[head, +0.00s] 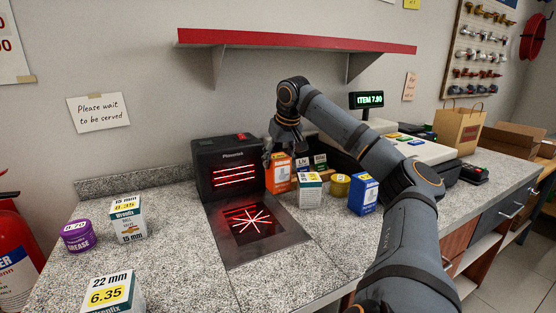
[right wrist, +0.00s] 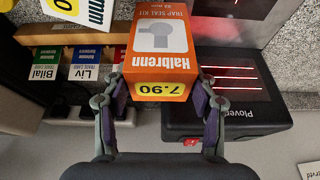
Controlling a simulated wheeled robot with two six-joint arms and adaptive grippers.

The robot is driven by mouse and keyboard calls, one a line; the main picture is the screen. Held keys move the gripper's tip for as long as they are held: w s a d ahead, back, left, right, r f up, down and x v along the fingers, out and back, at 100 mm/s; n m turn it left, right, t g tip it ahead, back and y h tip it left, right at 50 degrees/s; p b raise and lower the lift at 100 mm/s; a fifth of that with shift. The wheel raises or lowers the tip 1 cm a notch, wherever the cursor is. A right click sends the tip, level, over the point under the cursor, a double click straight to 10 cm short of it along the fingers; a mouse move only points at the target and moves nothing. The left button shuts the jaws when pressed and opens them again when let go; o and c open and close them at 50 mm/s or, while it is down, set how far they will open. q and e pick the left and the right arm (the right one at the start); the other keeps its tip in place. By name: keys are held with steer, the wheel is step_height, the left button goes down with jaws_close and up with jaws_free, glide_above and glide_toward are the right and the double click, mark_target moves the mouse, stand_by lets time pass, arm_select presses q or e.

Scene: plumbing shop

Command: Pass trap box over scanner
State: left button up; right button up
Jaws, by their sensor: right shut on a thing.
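The orange trap box (head: 279,177) stands upright just right of the black scanner (head: 228,172). In the right wrist view the box (right wrist: 160,50) shows "Halbrenn", a trap picture and a 7.90 label. My right gripper (head: 273,153) reaches down from above and is shut on it, one finger on each side (right wrist: 158,92). The scanner's upright window shows red lines, and its flat counter plate (head: 235,252) shows a red star pattern. The scanner (right wrist: 232,105) is beside the box in the wrist view. The display (head: 370,99) reads "ITEM 7.90". My left gripper is not in view.
Right of the scanner are a white-green box (head: 310,190), a yellow tin (head: 340,186) and a blue box (head: 363,194). Left are a purple grease tub (head: 77,235) and Wrenfix boxes (head: 128,219). A red shelf (head: 300,42) hangs above.

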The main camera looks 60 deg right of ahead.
steer(key=shift+s+r, duration=0.6)
steer(key=shift+r, duration=0.25)
steer(key=shift+s+r, duration=0.6)
steer(key=shift+r, duration=0.2)
steer(key=shift+s+r, duration=0.6)
steer(key=shift+r, duration=0.25)
